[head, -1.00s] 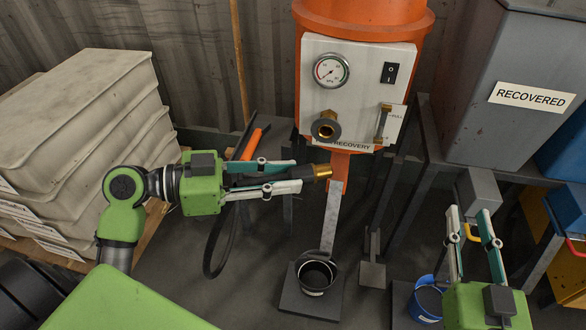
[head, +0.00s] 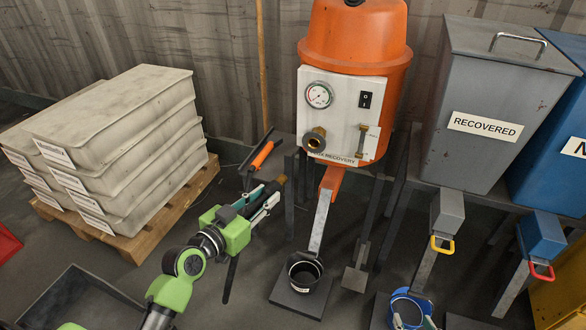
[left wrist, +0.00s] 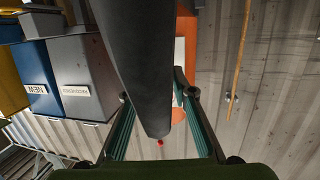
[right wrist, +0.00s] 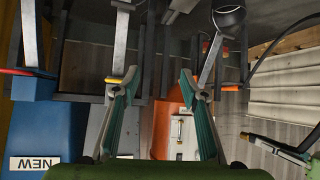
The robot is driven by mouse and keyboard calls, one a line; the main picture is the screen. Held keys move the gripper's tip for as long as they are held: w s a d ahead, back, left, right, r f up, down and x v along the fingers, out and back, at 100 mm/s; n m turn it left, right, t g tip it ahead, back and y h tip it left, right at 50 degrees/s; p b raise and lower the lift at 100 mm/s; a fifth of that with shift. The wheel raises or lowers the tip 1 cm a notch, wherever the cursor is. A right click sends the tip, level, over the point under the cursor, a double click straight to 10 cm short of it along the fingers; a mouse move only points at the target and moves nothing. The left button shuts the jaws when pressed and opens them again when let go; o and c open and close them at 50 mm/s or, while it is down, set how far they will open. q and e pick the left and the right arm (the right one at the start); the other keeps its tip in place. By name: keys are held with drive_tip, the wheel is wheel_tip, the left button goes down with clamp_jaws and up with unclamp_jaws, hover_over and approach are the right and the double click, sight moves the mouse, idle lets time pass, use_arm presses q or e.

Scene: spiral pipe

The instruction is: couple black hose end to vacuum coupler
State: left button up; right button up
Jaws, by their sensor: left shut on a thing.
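My left gripper (head: 266,203) is shut on the black hose, just behind its end, left of and below the vacuum coupler. The hose's brass end (head: 281,180) points up and right, apart from the coupler. The vacuum coupler (head: 314,140) is a round brass fitting on the white panel of the orange vacuum. In the left wrist view the black hose (left wrist: 138,60) fills the space between my fingers and hides much behind it. My right gripper (right wrist: 152,88) is open and empty in the right wrist view; the head view does not show it.
A black bucket (head: 305,270) stands below the vacuum's chute. An orange-handled tool (head: 262,156) is close behind my left gripper. Grey (head: 490,75) and blue (head: 568,150) bins stand right. Stacked pale boxes (head: 120,135) on a pallet stand left. A blue bucket (head: 407,312) is at the bottom.

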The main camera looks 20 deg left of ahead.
sight(267, 191)
use_arm(q)
drive_tip(key=w+y, duration=0.1)
drive_tip(key=w+n+y+p, duration=0.1)
drive_tip(key=w+n+p, duration=0.1)
drive_tip(key=shift+w+d+r+t+y, duration=0.25)
drive_tip(key=shift+r+t+y, duration=0.05)
drive_tip(key=shift+r+y, duration=0.1)
drive_tip(key=w+d+r+p, duration=0.2)
drive_tip(key=d+p, duration=0.1)
drive_tip(key=d, duration=0.2)
drive_tip(key=shift+w+d+r, duration=0.15)
drive_tip(key=shift+w+r, duration=0.05)
drive_tip(key=shift+w, duration=0.05)
use_arm(e)
drive_tip(key=s+d+f+g+h, duration=0.1)
drive_tip(key=s+d+f+g, duration=0.1)
drive_tip(key=s+f+g, duration=0.2)
drive_tip(key=s+d+f+g, duration=0.3)
drive_tip(key=s+f, duration=0.5)
drive_tip(key=s, duration=0.3)
drive_tip(key=shift+s+f+g+h, duration=0.2)
drive_tip(key=shift+f+g+h, duration=0.2)
use_arm(q)
drive_tip(key=shift+w+d+r, duration=0.1)
drive_tip(key=shift+w, duration=2.75)
use_arm(e)
drive_tip(key=shift+w+r, duration=0.2)
drive_tip(key=shift+r, duration=0.5)
use_arm(q)
drive_tip(key=shift+w, duration=0.25)
